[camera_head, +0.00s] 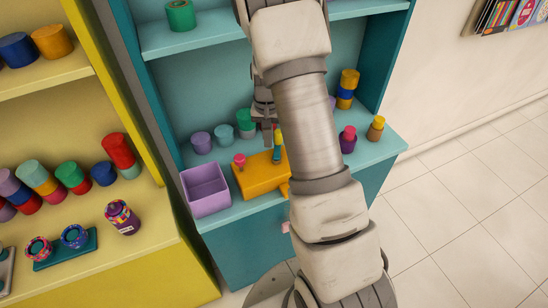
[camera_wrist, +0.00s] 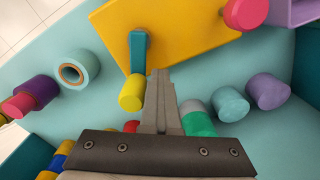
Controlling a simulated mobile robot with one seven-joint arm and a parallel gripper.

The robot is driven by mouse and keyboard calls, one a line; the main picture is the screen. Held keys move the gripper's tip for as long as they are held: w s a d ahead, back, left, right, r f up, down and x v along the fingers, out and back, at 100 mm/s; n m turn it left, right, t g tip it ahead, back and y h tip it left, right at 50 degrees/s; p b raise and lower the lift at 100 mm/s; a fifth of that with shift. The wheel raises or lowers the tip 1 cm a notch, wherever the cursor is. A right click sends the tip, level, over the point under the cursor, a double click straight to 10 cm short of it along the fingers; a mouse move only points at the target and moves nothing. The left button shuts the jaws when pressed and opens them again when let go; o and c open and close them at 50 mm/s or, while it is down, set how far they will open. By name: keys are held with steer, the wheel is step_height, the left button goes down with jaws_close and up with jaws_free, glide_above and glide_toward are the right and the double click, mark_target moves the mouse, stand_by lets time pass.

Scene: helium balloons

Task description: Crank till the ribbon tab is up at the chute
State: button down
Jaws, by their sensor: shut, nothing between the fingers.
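An orange box (camera_head: 258,176) stands on the teal shelf, with a pink knob (camera_head: 240,159) on its left. A teal crank arm (camera_head: 277,153) with a yellow handle (camera_wrist: 132,93) is on the box. My gripper (camera_wrist: 160,73) is shut and empty. In the wrist view, its fingertips are close beside the yellow handle and over the box's edge; I cannot tell whether they touch it. In the head view, my gripper (camera_head: 267,132) hangs just behind the box. My arm hides part of the box's right side. I cannot make out a ribbon tab.
A lilac open bin (camera_head: 206,190) stands left of the box. Several lilac, teal and green spools (camera_head: 224,135) stand behind it. A purple-and-pink piece (camera_head: 348,139) stands to the right. A yellow shelf unit (camera_head: 140,250) with spools is at far left.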

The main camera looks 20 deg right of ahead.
steer(key=shift+d, duration=0.55)
